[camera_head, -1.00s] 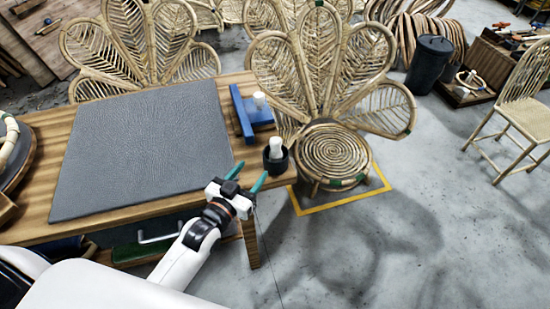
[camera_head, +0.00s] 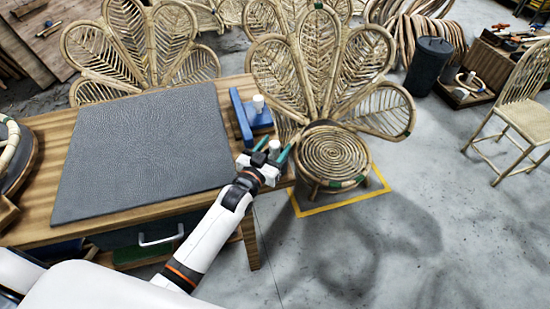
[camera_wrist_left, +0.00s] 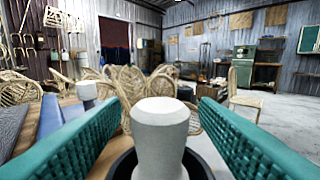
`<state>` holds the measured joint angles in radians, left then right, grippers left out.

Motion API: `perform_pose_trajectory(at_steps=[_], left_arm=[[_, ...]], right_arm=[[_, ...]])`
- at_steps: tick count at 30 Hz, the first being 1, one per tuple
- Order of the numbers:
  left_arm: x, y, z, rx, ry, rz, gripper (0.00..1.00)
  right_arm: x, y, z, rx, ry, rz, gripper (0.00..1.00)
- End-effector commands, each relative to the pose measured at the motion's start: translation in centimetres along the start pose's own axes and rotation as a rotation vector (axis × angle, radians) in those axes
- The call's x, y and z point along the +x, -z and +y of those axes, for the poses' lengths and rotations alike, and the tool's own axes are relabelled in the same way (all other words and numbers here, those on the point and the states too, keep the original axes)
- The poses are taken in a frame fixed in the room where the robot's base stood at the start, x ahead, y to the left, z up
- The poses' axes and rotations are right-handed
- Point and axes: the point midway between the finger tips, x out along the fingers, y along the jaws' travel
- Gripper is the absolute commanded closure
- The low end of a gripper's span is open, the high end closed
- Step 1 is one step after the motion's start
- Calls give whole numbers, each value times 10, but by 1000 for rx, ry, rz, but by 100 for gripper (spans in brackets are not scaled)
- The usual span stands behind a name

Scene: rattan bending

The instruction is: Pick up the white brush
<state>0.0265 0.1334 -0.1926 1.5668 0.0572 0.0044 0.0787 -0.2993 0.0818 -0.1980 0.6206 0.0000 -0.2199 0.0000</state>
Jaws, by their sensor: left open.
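The white brush (camera_wrist_left: 160,135) stands upright in a black round holder (camera_wrist_left: 201,168) at the table's right edge. In the left wrist view its pale handle is close to the camera and between the two teal fingers. My left gripper (camera_head: 272,147) is open, with a finger on either side of the handle and gaps visible on both sides. In the head view the gripper hides most of the brush (camera_head: 274,147) and its holder. My right gripper is not in view.
A blue tool (camera_head: 240,117) with a white knob (camera_head: 258,103) stands just beyond, on the wooden table (camera_head: 60,219). A dark grey mat (camera_head: 145,150) covers most of the tabletop. A rattan peacock chair (camera_head: 333,155) stands close to the right, inside yellow floor tape.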

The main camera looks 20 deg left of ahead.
Motion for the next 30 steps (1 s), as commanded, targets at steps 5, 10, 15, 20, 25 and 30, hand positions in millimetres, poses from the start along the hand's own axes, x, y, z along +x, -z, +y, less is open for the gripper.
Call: perform_pose_trajectory(at_steps=[5, 10, 15, 20, 25, 30], left_arm=[[6, 0, 0, 0, 1, 1, 45], [6, 0, 0, 0, 1, 1, 50], [6, 0, 0, 0, 1, 1, 78], [6, 0, 0, 0, 1, 0, 94], [6, -1, 0, 0, 1, 0, 94], [6, -22, 0, 1, 1, -5, 94]], right_arm=[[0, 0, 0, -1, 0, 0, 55], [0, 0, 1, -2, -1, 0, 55], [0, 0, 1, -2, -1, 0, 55], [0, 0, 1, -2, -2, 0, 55], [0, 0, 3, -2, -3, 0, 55], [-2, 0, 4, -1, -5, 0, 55]])
